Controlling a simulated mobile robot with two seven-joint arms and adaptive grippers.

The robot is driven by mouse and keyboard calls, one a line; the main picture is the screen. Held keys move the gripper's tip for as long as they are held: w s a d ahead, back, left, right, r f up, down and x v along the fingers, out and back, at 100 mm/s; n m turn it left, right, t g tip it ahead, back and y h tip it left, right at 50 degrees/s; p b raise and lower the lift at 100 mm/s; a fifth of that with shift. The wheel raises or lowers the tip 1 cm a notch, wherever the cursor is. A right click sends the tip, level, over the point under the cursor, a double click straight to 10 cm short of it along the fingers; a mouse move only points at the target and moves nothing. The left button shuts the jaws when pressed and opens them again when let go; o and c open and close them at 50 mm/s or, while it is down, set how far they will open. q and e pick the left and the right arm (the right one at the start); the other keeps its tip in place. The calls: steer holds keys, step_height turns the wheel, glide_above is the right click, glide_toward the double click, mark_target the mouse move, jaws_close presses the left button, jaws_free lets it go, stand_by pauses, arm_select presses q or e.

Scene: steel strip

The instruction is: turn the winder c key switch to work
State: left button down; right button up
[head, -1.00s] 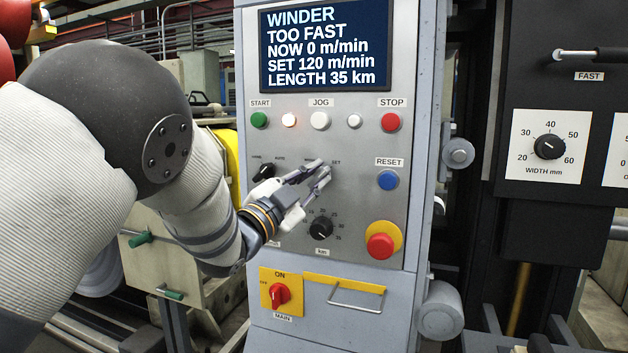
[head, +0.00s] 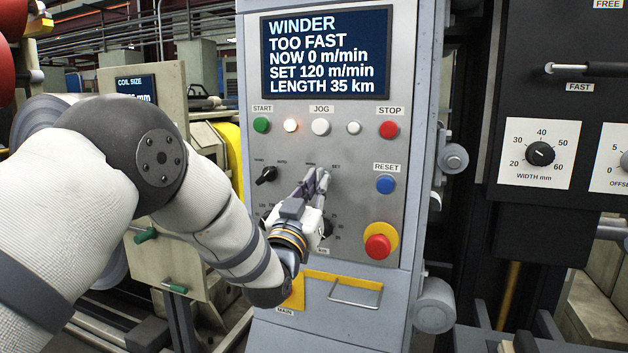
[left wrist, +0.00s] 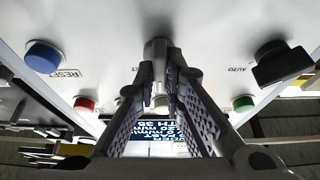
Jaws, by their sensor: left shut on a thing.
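The grey control panel (head: 345,140) of the winder stands in the middle of the head view. My left gripper (head: 317,175) is at the key switch by the small SET label, its fingers closed together on the key. The fingers hide the key in the head view. In the left wrist view, the metal key switch (left wrist: 157,48) shows between the fingertips of the left gripper (left wrist: 158,72). The key's exact angle cannot be read. The screen (head: 326,54) reads WINDER, TOO FAST, NOW 0 m/min. My right gripper is not in view.
A black selector (head: 266,175) is left of the fingers; a blue RESET button (head: 386,185) is to the right. A red emergency button (head: 378,246) is lower right. My forearm covers part of the yellow main switch plate (head: 296,294). A km dial is mostly hidden.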

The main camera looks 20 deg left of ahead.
arm_select(q)
steer(key=n+y, duration=0.1)
steer(key=n, duration=0.2)
steer(key=r+n+y+p, duration=0.1)
steer(key=n+y, duration=0.1)
steer(key=n, duration=0.1)
steer(key=shift+r+n+y, duration=0.15)
steer(key=shift+n+y, duration=0.15)
steer(key=shift+n, duration=0.1)
steer(key=shift+n+g+y+p, duration=0.4)
steer(key=shift+n+y, duration=0.2)
steer(key=shift+n, duration=0.9)
steer(key=shift+n+g+y+p, duration=0.4)
steer(key=shift+n+y, duration=0.2)
steer(key=shift+n, duration=0.9)
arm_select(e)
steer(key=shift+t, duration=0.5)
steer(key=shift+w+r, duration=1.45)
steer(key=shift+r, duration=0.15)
arm_select(q)
steer(key=shift+n, duration=0.3)
steer(key=c, duration=1.7)
jaws_free()
steer(key=shift+w+f, duration=0.2)
steer(key=shift+s+d+f, duration=0.15)
steer(key=shift+s, duration=0.1)
steer(key=v, duration=1.1)
steer(key=shift+s+d, duration=0.1)
steer(key=shift+s, duration=0.2)
